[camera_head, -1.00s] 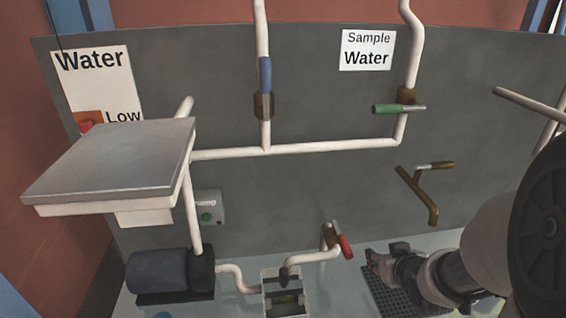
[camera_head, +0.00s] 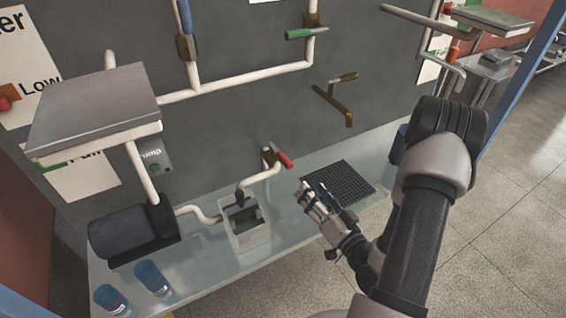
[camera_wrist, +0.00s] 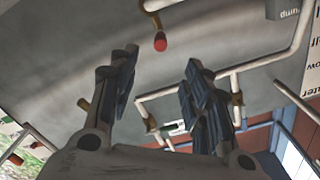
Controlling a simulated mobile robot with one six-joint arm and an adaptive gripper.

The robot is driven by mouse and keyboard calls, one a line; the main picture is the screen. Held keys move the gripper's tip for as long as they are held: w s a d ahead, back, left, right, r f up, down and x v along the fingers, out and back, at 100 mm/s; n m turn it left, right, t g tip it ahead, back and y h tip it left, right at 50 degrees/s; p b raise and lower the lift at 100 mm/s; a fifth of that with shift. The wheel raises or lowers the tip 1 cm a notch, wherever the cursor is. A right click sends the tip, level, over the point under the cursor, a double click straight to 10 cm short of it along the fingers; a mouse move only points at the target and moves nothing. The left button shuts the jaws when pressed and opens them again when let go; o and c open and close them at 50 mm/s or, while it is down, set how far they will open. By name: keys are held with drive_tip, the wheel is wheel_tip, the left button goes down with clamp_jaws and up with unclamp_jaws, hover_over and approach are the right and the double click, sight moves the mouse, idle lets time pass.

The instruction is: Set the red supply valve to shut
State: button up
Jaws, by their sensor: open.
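The red supply valve handle (camera_head: 283,159) sits on a brass valve body (camera_head: 268,157) at the top of a white pipe above the counter. The pipe bends down to a small open square box. In the wrist view the red handle (camera_wrist: 160,43) shows end-on, ahead of and between the two fingers. My gripper (camera_head: 316,192) is open and empty, to the lower right of the red valve and apart from it. The wrist view shows both fingers (camera_wrist: 160,72) spread wide with nothing between them.
The open box (camera_head: 250,236) and a dark pump (camera_head: 125,236) stand on the counter. Two blue cups (camera_head: 152,279) are at the front left. A black grid (camera_head: 340,180) lies right of the valve. A green-handled valve (camera_head: 300,34) and a brass tap (camera_head: 335,100) are above.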

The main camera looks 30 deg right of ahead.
sight(284, 160)
drive_tip(key=w+b, duration=0.2)
drive_tip(key=w, duration=0.3)
drive_tip(key=w+b, duration=0.3)
drive_tip(key=w, duration=0.2)
drive_tip(key=w+b, duration=0.2)
drive_tip(key=w, duration=0.3)
drive_tip(key=shift+w+a+b, duration=0.3)
drive_tip(key=shift+w+b, duration=0.1)
clamp_jaws()
